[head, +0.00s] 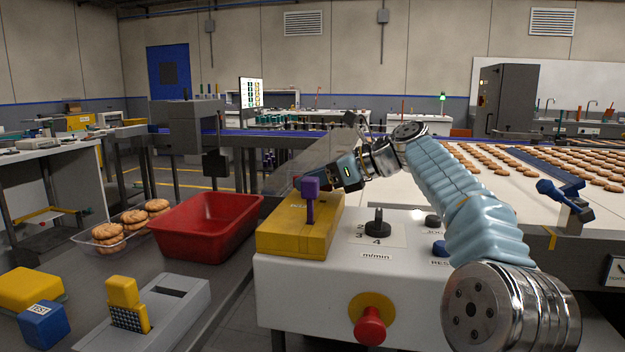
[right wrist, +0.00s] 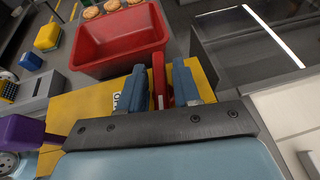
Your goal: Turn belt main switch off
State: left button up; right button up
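The yellow switch box (head: 290,235) stands at the left end of the white control panel. A purple handle (head: 310,200) rises from its front side; it also shows at the left of the right wrist view (right wrist: 22,132). A narrow red lever (right wrist: 158,76) stands on the box, mostly hidden in the head view. My right gripper (head: 303,184) reaches over the box from the right. In the right wrist view its two blue fingers (right wrist: 160,85) are close together with the red lever between them. A white label on the box is partly covered. My left gripper is out of view.
The panel (head: 300,285) carries a black speed knob (head: 377,225), a red stop button (head: 370,325) and blue and black buttons. Left are a red bin (head: 205,225), a clear biscuit tray (head: 95,243), yellow and blue blocks and a grey fixture. A belt with biscuits (head: 500,185) lies right.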

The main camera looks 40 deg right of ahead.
grip_shut()
jog(key=shift+m+h, duration=0.3)
jog(key=m+h, duration=0.1)
jog(key=m+t+h, duration=0.1)
jog(key=shift+a+r+t+h+p, duration=0.1)
jog(key=shift+r+t+h+p, duration=0.05)
jog(key=shift+t+h+p, duration=0.2)
jog(key=m+h, duration=0.6)
jog(key=shift+h, duration=0.65)
jog(key=shift+o, duration=1.2)
grip_release()
